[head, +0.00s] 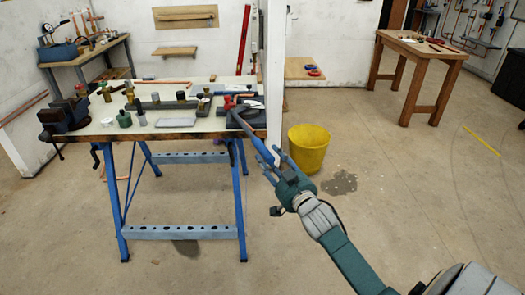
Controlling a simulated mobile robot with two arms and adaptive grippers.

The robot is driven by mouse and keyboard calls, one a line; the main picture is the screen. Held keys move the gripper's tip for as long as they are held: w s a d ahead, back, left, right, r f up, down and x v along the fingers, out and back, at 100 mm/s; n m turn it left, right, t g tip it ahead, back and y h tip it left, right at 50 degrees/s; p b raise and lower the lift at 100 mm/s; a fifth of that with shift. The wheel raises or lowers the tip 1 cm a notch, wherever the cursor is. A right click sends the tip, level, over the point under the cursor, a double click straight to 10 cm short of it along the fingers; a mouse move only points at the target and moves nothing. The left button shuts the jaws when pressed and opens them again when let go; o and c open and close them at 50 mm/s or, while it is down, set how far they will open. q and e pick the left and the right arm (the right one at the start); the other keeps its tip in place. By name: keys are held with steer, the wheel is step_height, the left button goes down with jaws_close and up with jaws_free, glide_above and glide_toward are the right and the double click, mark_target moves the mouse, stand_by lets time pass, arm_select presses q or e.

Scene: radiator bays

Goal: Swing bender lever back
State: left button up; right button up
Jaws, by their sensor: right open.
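The bender (243,107) sits at the right end of the workbench top, with grey and red parts. Its lever (256,142) has a blue grip and slants down past the bench's front right corner toward me. My right gripper (273,165) is at the lever's lower end, with its fingers open on either side of the blue grip. I cannot tell whether they touch it. My left gripper is not in view.
The workbench (185,135) has blue folding legs and carries a vice (65,117), bottles and fittings. A yellow bucket (308,148) stands on the floor just right of the bench, beside a dark wet patch (339,183). The floor at right is mostly clear before a wooden table (418,45).

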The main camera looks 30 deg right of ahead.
mark_target(264, 151)
steer(key=w, duration=0.5)
steer(key=shift+d, duration=0.4)
jaws_close()
